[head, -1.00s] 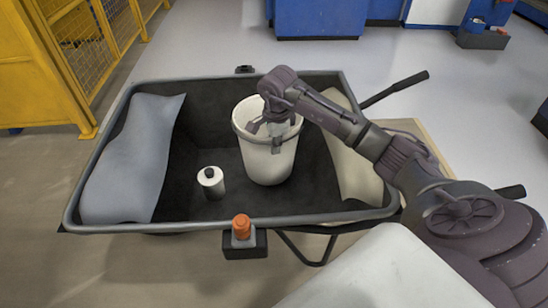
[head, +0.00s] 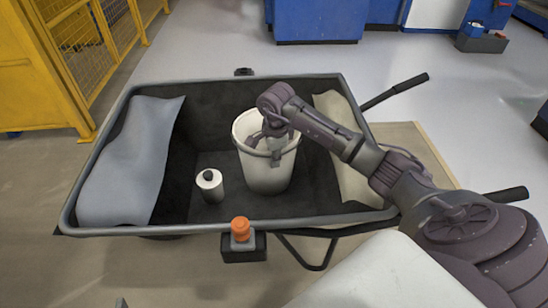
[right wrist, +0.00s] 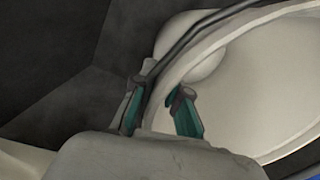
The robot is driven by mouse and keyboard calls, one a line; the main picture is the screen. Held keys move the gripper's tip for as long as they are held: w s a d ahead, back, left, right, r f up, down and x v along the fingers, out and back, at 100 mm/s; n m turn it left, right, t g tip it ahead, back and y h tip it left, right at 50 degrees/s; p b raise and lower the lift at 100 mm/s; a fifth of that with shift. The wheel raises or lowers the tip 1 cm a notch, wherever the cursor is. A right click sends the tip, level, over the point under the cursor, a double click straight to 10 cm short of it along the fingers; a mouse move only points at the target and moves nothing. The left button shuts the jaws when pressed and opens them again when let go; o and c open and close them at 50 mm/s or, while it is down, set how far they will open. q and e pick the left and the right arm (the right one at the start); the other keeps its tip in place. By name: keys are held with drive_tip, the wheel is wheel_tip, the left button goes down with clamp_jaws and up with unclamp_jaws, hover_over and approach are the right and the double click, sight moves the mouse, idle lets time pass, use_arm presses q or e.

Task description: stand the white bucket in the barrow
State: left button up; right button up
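The white bucket (head: 266,172) is upright inside the dark barrow (head: 180,229), right of its middle. I cannot tell whether its base touches the barrow floor. My right gripper (head: 276,145) is at the bucket's rim. In the right wrist view my right gripper (right wrist: 158,112) has one finger outside and one inside the wall of the bucket (right wrist: 245,95), shut on its rim. A small grey tip at the bottom edge of the head view looks like my left gripper (head: 121,302); its opening is hidden.
A grey sack (head: 130,165) lies at the left end and a cream sack (head: 345,165) at the right. An orange-capped item (head: 240,229) sits at the near rim. A yellow fence (head: 85,50) stands behind left.

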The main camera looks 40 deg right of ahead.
drive_tip(key=shift+o, duration=0.9)
drive_tip(key=shift+r, duration=0.4)
use_arm(q)
drive_tip(key=s+a+f+g+y+p, duration=0.1)
drive_tip(key=s+a+f+g, duration=0.1)
drive_tip(key=s, duration=0.4)
drive_tip(key=s+a+f+g+y+p, duration=0.1)
drive_tip(key=s+a+f+g+p, duration=0.1)
drive_tip(key=s+f+g, duration=0.2)
drive_tip(key=shift+s+g, duration=0.9)
drive_tip(key=shift+s, duration=0.2)
use_arm(e)
wheel_tip(320, 180, up, 11)
drive_tip(key=s, duration=0.1)
drive_tip(key=shift+a+r, duration=0.15)
drive_tip(key=shift+r, duration=0.05)
use_arm(q)
drive_tip(key=shift+a, duration=0.1)
